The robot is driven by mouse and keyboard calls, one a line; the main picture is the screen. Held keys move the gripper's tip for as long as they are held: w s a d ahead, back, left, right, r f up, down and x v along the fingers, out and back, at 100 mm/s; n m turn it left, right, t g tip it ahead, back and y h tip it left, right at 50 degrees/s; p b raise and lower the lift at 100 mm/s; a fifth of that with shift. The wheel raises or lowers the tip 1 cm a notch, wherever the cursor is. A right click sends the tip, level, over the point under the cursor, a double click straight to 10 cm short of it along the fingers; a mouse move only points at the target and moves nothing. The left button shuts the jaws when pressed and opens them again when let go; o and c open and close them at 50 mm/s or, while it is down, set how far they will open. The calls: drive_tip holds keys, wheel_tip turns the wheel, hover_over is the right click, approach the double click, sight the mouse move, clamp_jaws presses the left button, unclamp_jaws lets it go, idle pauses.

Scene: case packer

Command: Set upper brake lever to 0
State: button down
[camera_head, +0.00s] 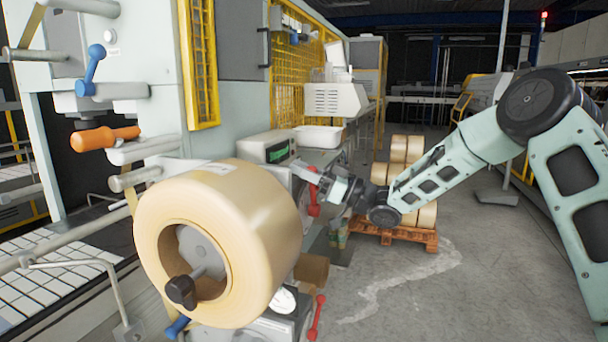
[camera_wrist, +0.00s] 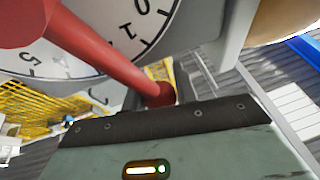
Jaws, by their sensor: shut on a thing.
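The upper brake lever (camera_head: 314,204) is red and stands behind the large tape roll, partly hidden by my gripper and the roll. In the wrist view the red lever arm (camera_wrist: 105,55) runs from its hub at the upper left down to a round knob (camera_wrist: 162,94). My gripper (camera_wrist: 158,98) is shut on that knob end; it also shows in the head view (camera_head: 316,182). The white dial (camera_wrist: 90,62) behind the lever has black numerals and ticks. The lever lies across it between a marking that ends in 0 and one with a 5; the full numbers are partly hidden.
A large tan tape roll (camera_head: 262,215) on a spindle is close on the left of my gripper. A lower red lever (camera_head: 317,318) is below. A blue lever (camera_head: 92,70) and an orange handle (camera_head: 104,138) are at the left. Open floor (camera_head: 390,300) lies to the right.

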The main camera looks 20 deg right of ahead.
drive_tip(key=n+b, duration=0.1)
drive_tip(key=s+a+f+n+g+b, duration=0.1)
drive_tip(key=b, duration=0.1)
drive_tip(key=shift+s+n, duration=0.2)
drive_tip(key=shift+n, duration=0.1)
drive_tip(key=shift+s+a+r+n+g, duration=0.1)
drive_tip(key=shift+s+n+g, duration=0.1)
drive_tip(key=shift+n+g, duration=0.1)
drive_tip(key=c, duration=1.1)
unclamp_jaws()
drive_tip(key=b+v, duration=0.7)
drive_tip(key=v, duration=1)
